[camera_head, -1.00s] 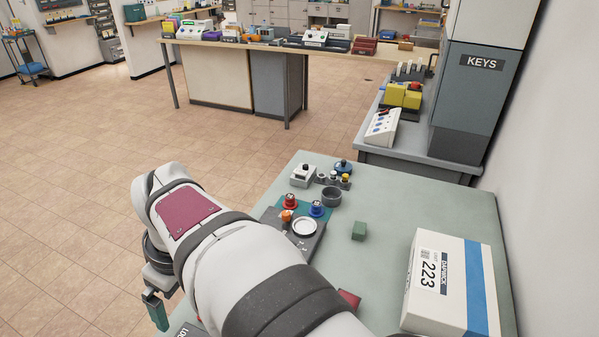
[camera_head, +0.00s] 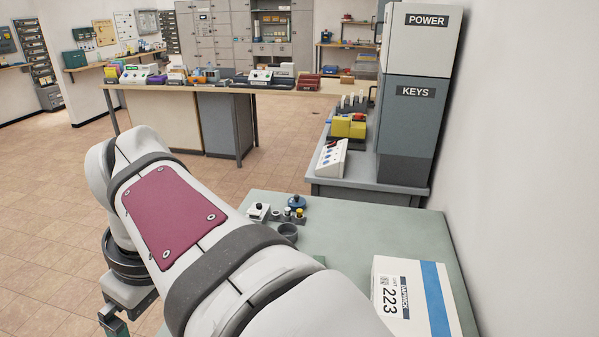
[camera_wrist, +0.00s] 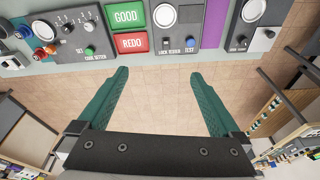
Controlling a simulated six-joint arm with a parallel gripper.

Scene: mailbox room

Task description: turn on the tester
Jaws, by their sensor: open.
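In the head view my arm hides the testers, and the gripper is partly cut off at lower left.
Green "GOOD" (camera_wrist: 125,15) and red "REDO" (camera_wrist: 131,43) plates sit between the panels. A white box marked 223 (camera_head: 420,295) stands on the table's right. Small parts (camera_head: 287,212) sit at its far edge. The cabinet marked KEYS (camera_head: 408,125) stands behind, beside the wall.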

